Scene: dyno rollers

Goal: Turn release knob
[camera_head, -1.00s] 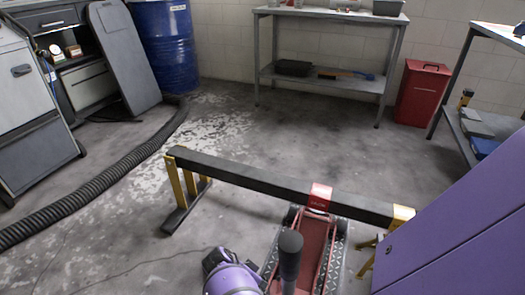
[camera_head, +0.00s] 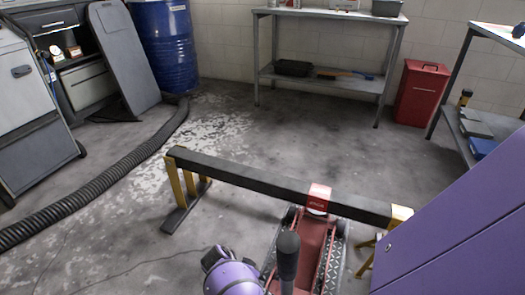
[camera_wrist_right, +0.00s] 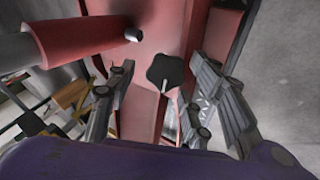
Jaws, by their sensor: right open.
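A black star-shaped knob (camera_wrist_right: 166,73) on a thin pale shaft shows in the right wrist view, in front of a red metal body. I take it as the release knob. My right gripper (camera_wrist_right: 163,84) is open, with one finger to the left of the knob and one to the right. I see gaps between the fingers and the knob, and cannot tell the depth. In the head view the red floor jack (camera_head: 314,245) stands at the lower middle, with an upright dark handle (camera_head: 288,257). The knob cannot be made out there. My left gripper is not in view.
A dark beam (camera_head: 262,188) on yellow legs spans the jack's far end, by its red saddle (camera_head: 318,198). A red tube (camera_wrist_right: 85,35) lies at the wrist view's upper left. A black hose (camera_head: 100,187) lies at left. The floor beyond the beam is clear.

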